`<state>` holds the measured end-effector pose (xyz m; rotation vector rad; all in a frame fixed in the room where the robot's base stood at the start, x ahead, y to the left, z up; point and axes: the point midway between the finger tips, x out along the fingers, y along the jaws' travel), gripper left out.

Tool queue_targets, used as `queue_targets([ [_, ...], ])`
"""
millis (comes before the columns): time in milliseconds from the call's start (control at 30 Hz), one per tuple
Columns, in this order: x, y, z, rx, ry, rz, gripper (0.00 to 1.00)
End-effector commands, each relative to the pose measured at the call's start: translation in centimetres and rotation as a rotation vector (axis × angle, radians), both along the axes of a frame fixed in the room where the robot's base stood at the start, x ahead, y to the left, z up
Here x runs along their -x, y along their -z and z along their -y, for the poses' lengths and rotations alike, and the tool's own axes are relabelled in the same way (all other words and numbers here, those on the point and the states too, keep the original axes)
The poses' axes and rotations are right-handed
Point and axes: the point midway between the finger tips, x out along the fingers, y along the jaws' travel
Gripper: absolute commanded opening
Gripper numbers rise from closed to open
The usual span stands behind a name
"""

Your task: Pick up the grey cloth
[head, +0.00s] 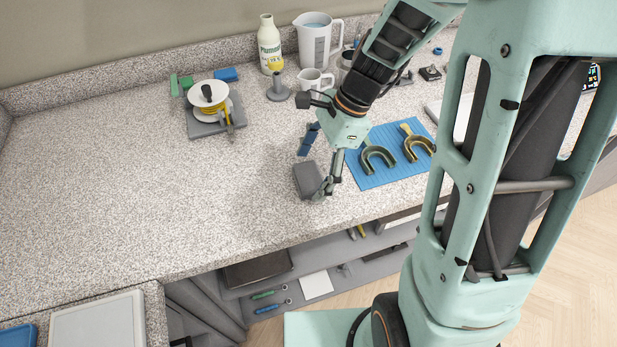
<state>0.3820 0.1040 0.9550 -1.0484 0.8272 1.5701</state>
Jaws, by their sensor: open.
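What looks like the grey cloth (306,180), a small dark grey folded block, lies on the speckled counter near its front edge, left of the blue mat. My gripper (325,187) points down at the right side of it, with its fingers partly overlapping its right edge in the head view. The gripper is open, and nothing shows held in it. I cannot tell whether the fingers touch the cloth. Part of the cloth's right side is hidden behind the fingers.
A blue mat (377,182) with two horseshoe-shaped trays lies right of the gripper. A dark blue object (309,139) lies behind the cloth. Jugs (316,42) and a white bottle (269,45) stand at the back. A grey tray (203,130) holds a reel. The counter's left is clear.

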Motion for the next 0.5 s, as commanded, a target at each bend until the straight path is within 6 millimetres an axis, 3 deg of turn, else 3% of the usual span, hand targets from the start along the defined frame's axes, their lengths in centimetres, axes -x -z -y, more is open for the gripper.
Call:
queue_targets([
  [267,0.05,0.45,-0.19,0.0,0.0,0.001,0.82],
  [500,0.03,0.43,-0.18,0.0,0.0,0.001,0.58],
])
